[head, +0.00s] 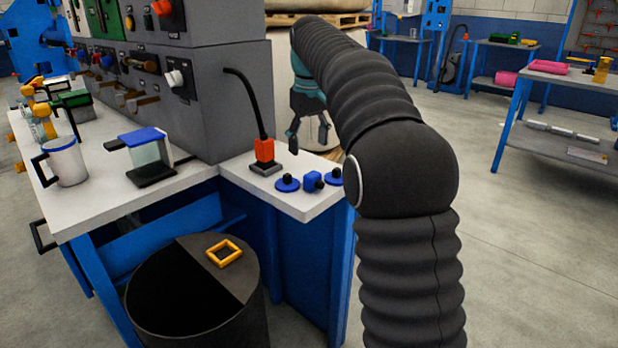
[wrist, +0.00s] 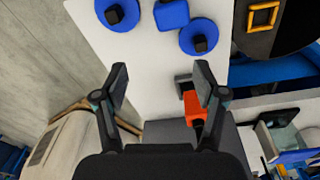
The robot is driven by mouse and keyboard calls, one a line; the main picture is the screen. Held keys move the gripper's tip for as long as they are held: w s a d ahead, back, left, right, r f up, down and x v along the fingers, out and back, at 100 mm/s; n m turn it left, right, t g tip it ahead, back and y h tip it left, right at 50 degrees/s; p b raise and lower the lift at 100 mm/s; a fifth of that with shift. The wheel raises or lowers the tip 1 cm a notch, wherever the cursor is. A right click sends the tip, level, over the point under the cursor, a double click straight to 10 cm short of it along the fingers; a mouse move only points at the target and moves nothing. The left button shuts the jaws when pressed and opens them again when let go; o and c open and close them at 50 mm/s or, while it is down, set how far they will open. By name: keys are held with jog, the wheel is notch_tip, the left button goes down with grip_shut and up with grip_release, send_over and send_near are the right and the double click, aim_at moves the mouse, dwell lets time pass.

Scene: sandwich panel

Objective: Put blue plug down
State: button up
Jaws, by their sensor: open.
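A small blue block with a dark end (head: 313,181), likely the blue plug, sits on the white side table (head: 310,205) between two round blue discs with black knobs (head: 287,185). In the wrist view the blue block (wrist: 171,15) is at the top edge, partly cut off, beyond my fingertips. My gripper (head: 309,137) is above the back of the side table, behind the blue pieces. Nothing is held.
A red-orange plug (head: 264,150) with a black cable stands on a grey base left of the blue pieces. The grey control panel (head: 225,110) rises beside it. A black bin (head: 190,310) with a yellow square frame (head: 224,253) stands in front. Jugs stand on the left bench.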

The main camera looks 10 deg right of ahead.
aim_at(313, 173)
jog(key=shift+s+r+n+g, duration=0.6)
jog(key=shift+s+r+n, duration=0.85)
jog(key=shift+r, duration=1)
notch_tip(313, 173, down, 7)
jog(key=shift+f, duration=0.1)
jog(key=shift+s+d+f+b, duration=0.1)
jog(key=shift+f+b, duration=0.15)
jog(key=shift+f, duration=0.65)
jog(key=shift+s+a+f+b, duration=0.15)
jog(key=shift+f+b, duration=0.1)
jog(key=shift+f, duration=0.6)
jog(key=shift+s+d+f+b, duration=0.15)
jog(key=shift+f+b, duration=0.1)
jog(key=shift+f, duration=0.65)
grip_shut()
jog(key=shift+r, duration=0.1)
